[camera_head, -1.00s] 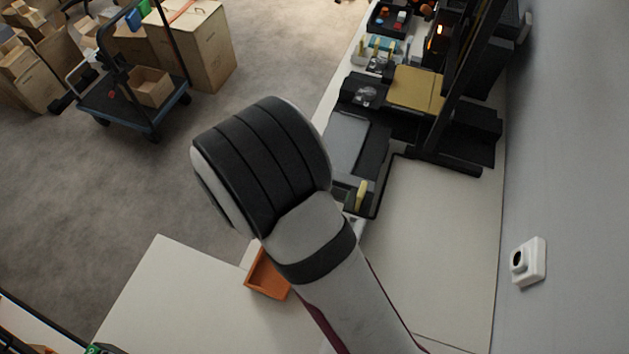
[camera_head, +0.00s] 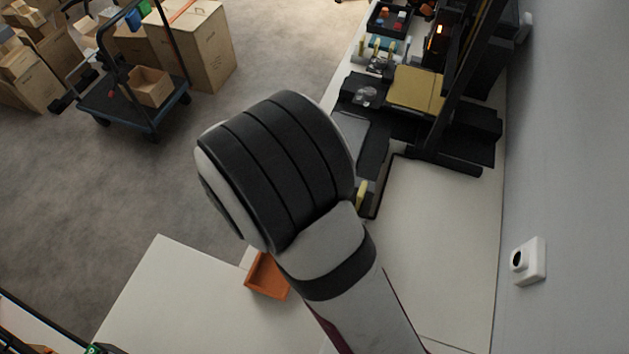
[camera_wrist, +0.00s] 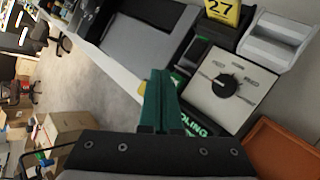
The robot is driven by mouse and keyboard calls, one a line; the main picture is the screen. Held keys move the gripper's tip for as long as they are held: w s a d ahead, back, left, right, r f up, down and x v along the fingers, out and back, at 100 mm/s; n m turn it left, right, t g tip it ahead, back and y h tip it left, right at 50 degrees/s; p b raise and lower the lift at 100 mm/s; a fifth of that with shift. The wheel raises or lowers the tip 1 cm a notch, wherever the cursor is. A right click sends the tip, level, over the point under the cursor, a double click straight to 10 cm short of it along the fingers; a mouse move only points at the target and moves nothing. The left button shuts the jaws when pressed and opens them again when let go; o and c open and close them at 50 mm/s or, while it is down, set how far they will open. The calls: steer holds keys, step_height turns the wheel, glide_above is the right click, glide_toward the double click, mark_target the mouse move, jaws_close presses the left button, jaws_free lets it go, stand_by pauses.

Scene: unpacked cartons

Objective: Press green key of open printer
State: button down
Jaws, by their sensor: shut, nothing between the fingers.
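The open-framed black printer (camera_head: 450,125) with a gold bed (camera_head: 415,88) stands at the upper right in the head view, along the wall. I cannot make out a green key on it there. In the wrist view, my gripper (camera_wrist: 160,75) shows as two dark green fingers close together, with nothing between them. They point at the edge of a black device with a grey panel (camera_wrist: 145,45). A small black block with a green edge (camera_wrist: 194,52) lies just beyond the fingertips to the right; I cannot tell if it is a key. My arm hides the gripper in the head view.
A white box with a black dial (camera_wrist: 228,86) and a yellow "27" tag (camera_wrist: 222,10) are right of the fingers. An orange tray (camera_head: 266,277) sits on the white table (camera_head: 190,300). A white wall fixture (camera_head: 528,261) is at right.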

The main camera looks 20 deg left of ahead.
steer(key=shift+r, duration=2.05)
steer(key=s+d+r+m+g+h, duration=0.1)
steer(key=s+d+r+m+g, duration=0.25)
steer(key=d+m, duration=0.55)
steer(key=s+d+r+m+g, duration=0.35)
steer(key=d+m, duration=0.25)
steer(key=d, duration=0.6)
steer(key=s+r+m+g+y, duration=0.1)
steer(key=s+m+y, duration=0.5)
steer(key=s+m, duration=0.6)
steer(key=shift+s+d+m+g+y, duration=0.3)
steer(key=shift+s+m, duration=0.1)
steer(key=shift+s, duration=0.15)
